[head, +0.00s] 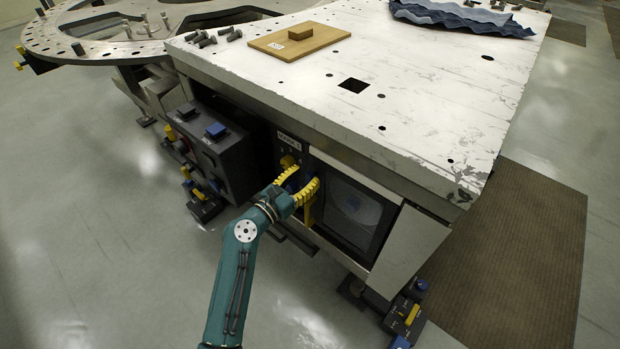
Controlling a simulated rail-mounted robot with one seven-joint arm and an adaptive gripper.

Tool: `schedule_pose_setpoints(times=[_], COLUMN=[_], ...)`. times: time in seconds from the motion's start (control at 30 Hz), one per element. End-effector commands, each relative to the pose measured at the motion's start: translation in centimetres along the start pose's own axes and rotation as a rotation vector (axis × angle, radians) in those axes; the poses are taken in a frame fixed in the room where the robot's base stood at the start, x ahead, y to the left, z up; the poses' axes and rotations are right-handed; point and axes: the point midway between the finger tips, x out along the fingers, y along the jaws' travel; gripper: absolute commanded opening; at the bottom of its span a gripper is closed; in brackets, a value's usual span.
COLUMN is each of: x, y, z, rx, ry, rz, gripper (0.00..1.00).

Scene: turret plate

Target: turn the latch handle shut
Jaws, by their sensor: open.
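My gripper (303,177) is open, with its two yellow fingers reaching toward a dark panel under the near side of the plate. A dark blue part shows between the fingers.
The scuffed white plate (440,110) overhangs the panel. On it lie a wooden board with a block (300,40), blue cloth (460,18) and several bolts. A dark box with a blue top piece (215,131) stands left of my gripper. The floor at front left is clear.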

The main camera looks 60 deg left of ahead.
Motion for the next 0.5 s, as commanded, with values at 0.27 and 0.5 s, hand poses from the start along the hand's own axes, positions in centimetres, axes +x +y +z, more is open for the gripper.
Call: schedule_pose_setpoints(times=[0.27, 0.5], x=[2.2, 2.1], y=[0.0, 0.0], z=[-0.1, -0.1], rx=[-0.001, -0.001], ry=[0.001, 0.001], rz=[0.001, 0.000], gripper=[0.46, 0.38])
